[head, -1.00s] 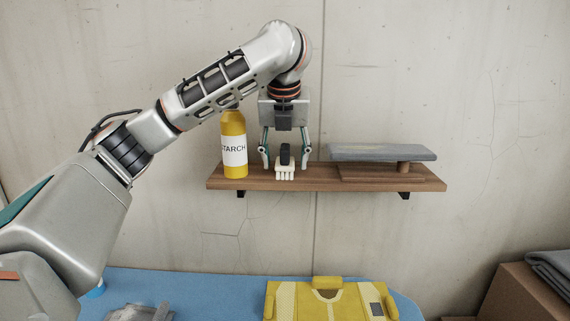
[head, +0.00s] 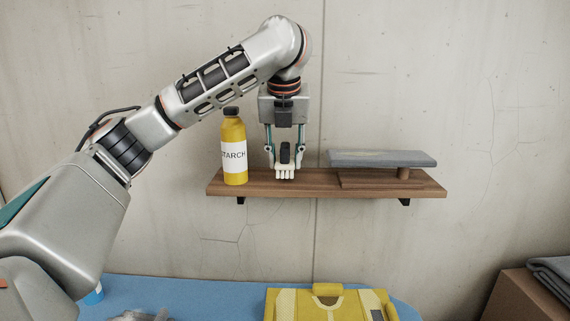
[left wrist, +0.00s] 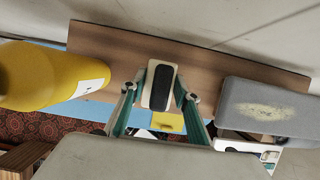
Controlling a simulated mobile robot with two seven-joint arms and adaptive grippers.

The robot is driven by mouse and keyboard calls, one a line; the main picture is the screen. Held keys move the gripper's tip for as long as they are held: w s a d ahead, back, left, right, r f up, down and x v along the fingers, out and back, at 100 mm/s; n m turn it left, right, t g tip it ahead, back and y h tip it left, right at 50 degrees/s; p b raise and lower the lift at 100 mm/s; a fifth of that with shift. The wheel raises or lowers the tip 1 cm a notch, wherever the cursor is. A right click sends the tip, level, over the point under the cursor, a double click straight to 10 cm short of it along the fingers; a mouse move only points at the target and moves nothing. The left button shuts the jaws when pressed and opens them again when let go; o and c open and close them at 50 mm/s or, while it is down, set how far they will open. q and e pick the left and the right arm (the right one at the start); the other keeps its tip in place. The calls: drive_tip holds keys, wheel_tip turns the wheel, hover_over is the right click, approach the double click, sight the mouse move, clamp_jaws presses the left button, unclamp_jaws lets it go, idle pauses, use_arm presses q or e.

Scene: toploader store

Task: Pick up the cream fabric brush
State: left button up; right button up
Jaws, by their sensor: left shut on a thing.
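The cream fabric brush (head: 285,172) has a cream body and a dark grip on top, and is at the wooden shelf between a yellow bottle and a grey board. My left gripper (head: 285,160) points down over it and is shut on it, one finger on each side. In the left wrist view the brush (left wrist: 159,86) shows from above between the fingertips. I cannot tell whether its underside still touches the shelf. My right gripper is in neither view.
The yellow starch bottle (head: 233,168) stands close on the left of the gripper. The grey board (head: 382,159) sits on a stand on the right half of the wooden shelf (head: 320,185). Below, a yellow vest (head: 300,305) lies on a blue surface (head: 215,295).

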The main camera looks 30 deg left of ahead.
sight(285, 145)
use_arm(q)
wheel_tip(285, 145, up, 18)
drive_tip(key=shift+r, duration=0.15)
idle(0.3)
drive_tip(key=shift+o, duration=1)
